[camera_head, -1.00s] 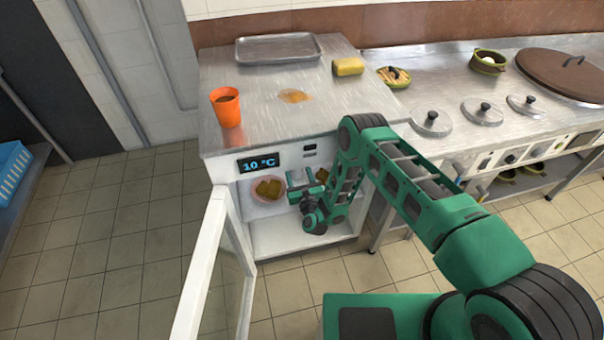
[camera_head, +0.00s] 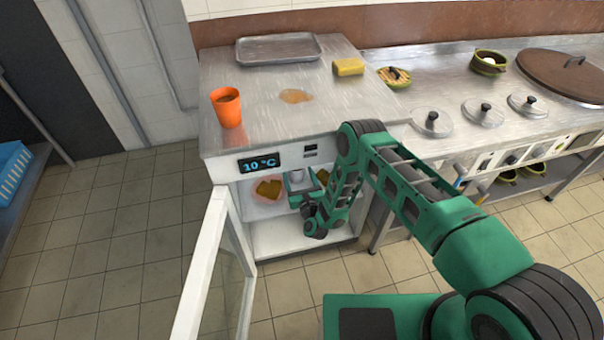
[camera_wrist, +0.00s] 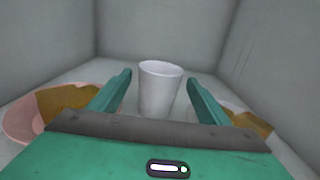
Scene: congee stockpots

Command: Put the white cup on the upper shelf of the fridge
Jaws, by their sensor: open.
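The white cup (camera_wrist: 159,90) stands upright inside the fridge, between the two fingers of my gripper (camera_wrist: 160,92) in the wrist view. The fingers are open, with a gap on each side of the cup. In the head view the cup (camera_head: 297,175) shows small on the upper shelf (camera_head: 248,207) of the fridge, just beyond my gripper (camera_head: 301,188). The fridge door (camera_head: 217,260) stands open. My wrist hides part of the shelf.
A pink plate with brown food (camera_wrist: 30,112) lies left of my gripper, and more brown food (camera_wrist: 250,122) lies to the right. The fridge walls are close around. An orange cup (camera_head: 227,108), tray (camera_head: 278,48) and sponge (camera_head: 348,66) sit on top.

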